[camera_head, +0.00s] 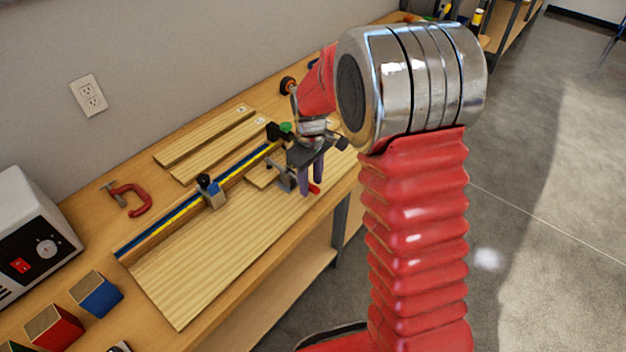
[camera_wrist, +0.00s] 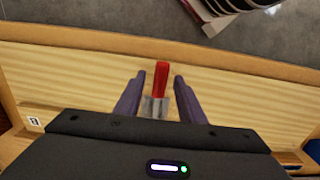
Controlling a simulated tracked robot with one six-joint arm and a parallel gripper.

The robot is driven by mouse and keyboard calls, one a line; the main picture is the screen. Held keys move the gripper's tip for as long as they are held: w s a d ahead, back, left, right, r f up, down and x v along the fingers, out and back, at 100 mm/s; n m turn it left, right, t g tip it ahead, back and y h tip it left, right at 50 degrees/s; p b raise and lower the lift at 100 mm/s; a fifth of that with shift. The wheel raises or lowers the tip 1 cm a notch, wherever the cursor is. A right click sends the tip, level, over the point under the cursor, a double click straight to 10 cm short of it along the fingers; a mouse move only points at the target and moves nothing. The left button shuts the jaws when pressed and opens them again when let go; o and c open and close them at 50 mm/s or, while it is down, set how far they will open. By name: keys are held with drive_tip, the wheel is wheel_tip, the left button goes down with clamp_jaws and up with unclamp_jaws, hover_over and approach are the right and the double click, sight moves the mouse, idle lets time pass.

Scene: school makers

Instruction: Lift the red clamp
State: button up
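A red C-shaped clamp (camera_head: 132,198) with a metal screw lies on the bench at left in the head view, well apart from my gripper (camera_head: 311,190). My gripper points down over the light board, with its two purple-grey fingers apart. In the wrist view, a red handle (camera_wrist: 161,76) with a clear or metallic lower part stands between the open fingers (camera_wrist: 159,84), with a gap on each side. The red handle's tip (camera_head: 315,188) also shows beside the fingers in the head view. Its lower end is hidden by my gripper body.
Wooden boards (camera_head: 205,136) lie along the wall. A blue and yellow rail (camera_head: 170,216) with a sliding block (camera_head: 212,192) crosses the bench. A white box with a dial (camera_head: 30,235) and coloured blocks (camera_head: 96,293) stand at left. The bench's front edge is close to my gripper.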

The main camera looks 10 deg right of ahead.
drive_tip(key=c, duration=0.9)
clamp_jaws()
drive_tip(key=shift+d, duration=0.25)
drive_tip(key=shift+w+r, duration=0.1)
